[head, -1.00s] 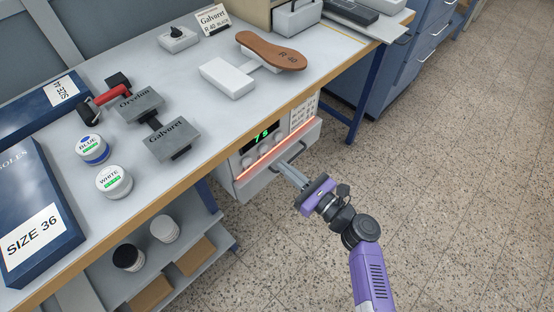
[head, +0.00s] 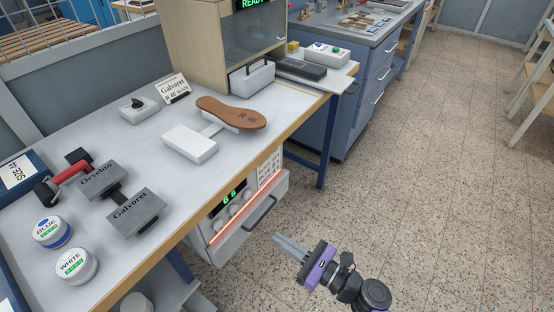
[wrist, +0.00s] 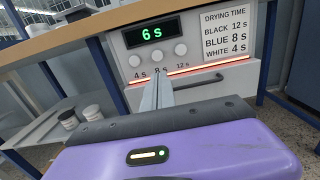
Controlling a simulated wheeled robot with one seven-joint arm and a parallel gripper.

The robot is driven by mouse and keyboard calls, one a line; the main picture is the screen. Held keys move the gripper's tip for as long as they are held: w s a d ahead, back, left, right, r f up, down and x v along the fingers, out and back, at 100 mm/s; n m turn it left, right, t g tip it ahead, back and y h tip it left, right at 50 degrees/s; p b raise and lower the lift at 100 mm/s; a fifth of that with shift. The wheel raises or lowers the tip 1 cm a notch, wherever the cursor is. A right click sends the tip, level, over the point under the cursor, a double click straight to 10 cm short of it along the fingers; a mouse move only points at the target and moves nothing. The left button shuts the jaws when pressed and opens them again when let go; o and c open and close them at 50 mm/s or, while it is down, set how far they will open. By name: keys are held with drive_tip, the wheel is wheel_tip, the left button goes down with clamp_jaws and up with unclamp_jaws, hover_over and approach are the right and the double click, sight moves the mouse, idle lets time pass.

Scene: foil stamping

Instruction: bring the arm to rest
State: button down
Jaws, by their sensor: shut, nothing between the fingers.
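My gripper (head: 291,245) is purple with grey fingers. In the head view it hangs over the floor, just right of the drawer (head: 245,222) under the bench. Its fingers are shut with nothing between them and stand apart from the drawer handle. In the wrist view the fingers (wrist: 158,92) point at the drying unit (wrist: 190,50), whose green display reads 6 s. A glowing orange line runs along the top of the drawer front, and the drawer looks closed.
The workbench (head: 90,150) holds a brown R 40 insole (head: 231,112) on a white stand, two stamp blocks lettered Orvelun and Galvoret (head: 135,212), and jars marked BLUE (head: 50,231) and WHITE (head: 76,265). A blue cabinet (head: 350,110) stands behind.

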drive_tip(key=s+d+f+n+t+h+p, duration=0.1)
drive_tip(key=s+d+n+h, duration=0.3)
drive_tip(key=d+n+h, duration=0.25)
drive_tip(key=s+d+f+n+t+h, duration=0.1)
drive_tip(key=s+d+n+h, duration=0.2)
drive_tip(key=d+n+h, duration=0.3)
drive_tip(key=s+d+r+n+h+p, duration=0.1)
drive_tip(key=s+d+r+n, duration=0.1)
drive_tip(key=s+r+n, duration=0.4)
drive_tip(key=s+d+r+n+t+p, duration=0.1)
drive_tip(key=s+d+r+n+p, duration=0.1)
drive_tip(key=s+r+n, duration=0.5)
drive_tip(key=s+r, duration=0.3)
drive_tip(key=s, duration=0.4)
drive_tip(key=s+r, duration=0.3)
drive_tip(key=s, duration=0.4)
drive_tip(key=shift+s+d+r+h, duration=0.15)
drive_tip(key=shift+s+r+h, duration=0.15)
drive_tip(key=shift+h, duration=0.05)
idle(3.5)
